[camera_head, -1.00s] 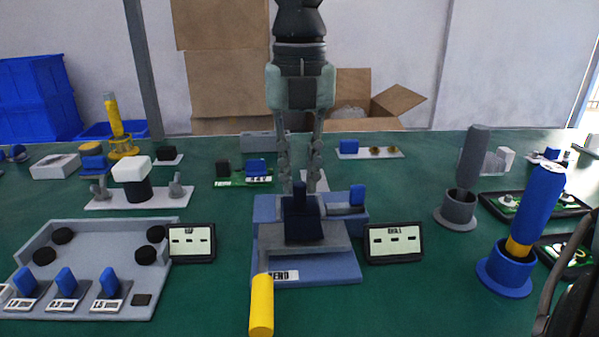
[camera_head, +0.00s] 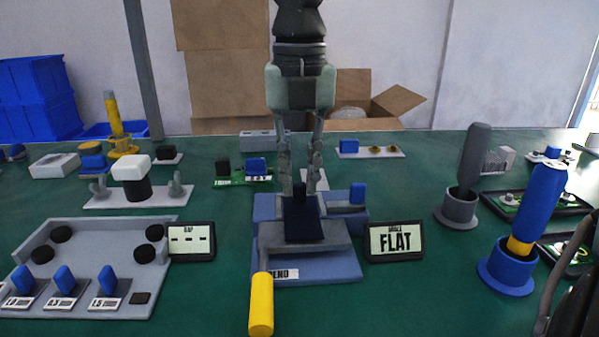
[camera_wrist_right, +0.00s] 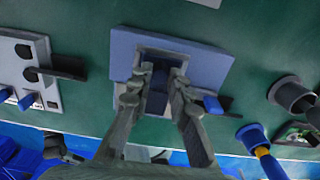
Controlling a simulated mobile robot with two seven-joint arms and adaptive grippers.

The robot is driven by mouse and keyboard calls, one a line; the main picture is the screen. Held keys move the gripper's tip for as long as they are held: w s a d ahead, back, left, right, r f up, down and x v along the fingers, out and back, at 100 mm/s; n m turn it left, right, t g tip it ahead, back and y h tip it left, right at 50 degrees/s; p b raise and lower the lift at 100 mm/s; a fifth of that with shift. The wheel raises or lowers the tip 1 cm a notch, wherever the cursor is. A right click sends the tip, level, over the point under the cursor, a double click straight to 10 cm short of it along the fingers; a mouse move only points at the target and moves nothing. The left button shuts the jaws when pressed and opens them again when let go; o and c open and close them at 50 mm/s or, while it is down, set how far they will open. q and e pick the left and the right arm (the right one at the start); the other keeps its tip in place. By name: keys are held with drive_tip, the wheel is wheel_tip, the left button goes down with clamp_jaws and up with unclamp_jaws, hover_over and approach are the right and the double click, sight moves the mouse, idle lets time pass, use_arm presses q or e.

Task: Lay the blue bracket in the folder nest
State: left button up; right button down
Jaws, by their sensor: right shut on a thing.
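The folder (camera_head: 330,268) is a blue base with a grey block and a yellow handle (camera_head: 261,305) at its front left, labelled BEND. The dark blue bracket (camera_head: 303,222) sits at the middle of the grey block, a flat sloping part in front and an upright tab behind. My right gripper (camera_head: 300,186) comes down from above behind it, shut on the bracket. In the right wrist view, the fingers (camera_wrist_right: 158,84) lie either side of the dark bracket (camera_wrist_right: 157,98). Whether the bracket is fully seated in the nest is hidden.
A display (camera_head: 394,241) right of the folder reads FLAT; another display (camera_head: 190,241) stands left. A grey tray (camera_head: 75,305) with blue tabs and black discs is front left. A blue cup (camera_head: 510,272) holding a blue-and-yellow tool and a grey cup (camera_head: 459,210) stand right.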

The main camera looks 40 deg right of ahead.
sight(300, 184)
drive_tip(key=shift+f, duration=0.1)
drive_tip(key=c, duration=1.3)
unclamp_jaws()
drive_tip(key=shift+c, duration=0.2)
wheel_tip(300, 184, up, 12)
